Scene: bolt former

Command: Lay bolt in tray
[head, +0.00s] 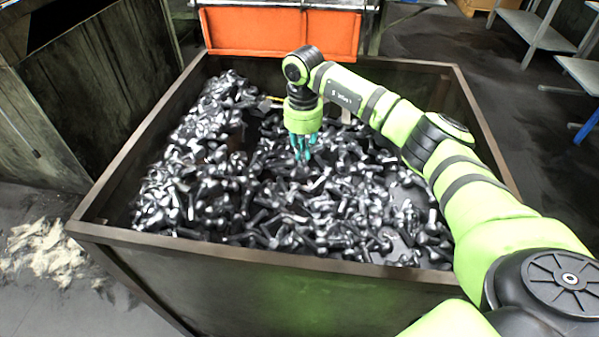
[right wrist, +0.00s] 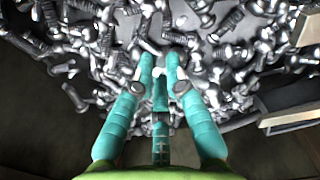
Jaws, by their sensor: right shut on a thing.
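Many metal bolts (head: 330,215) lie heaped in a large open bin with a brown rim (head: 240,250). My right gripper (head: 304,154), with teal fingers, points down over the back middle of the heap. In the right wrist view, the fingers of my right gripper (right wrist: 162,75) are closed together on a bolt (right wrist: 181,87); the fingers hide much of it. Loose bolts lie just below and around the fingertips, so I cannot tell whether the held bolt touches them. I cannot make out which thing is the tray. My left gripper is not in view.
An orange container (head: 280,33) stands behind the bin's back edge. A grey wall or cabinet (head: 100,80) is close on the left. Grey shelving (head: 530,35) stands at the back right. Pale debris (head: 45,250) lies on the floor at left. The bin's rim surrounds the gripper.

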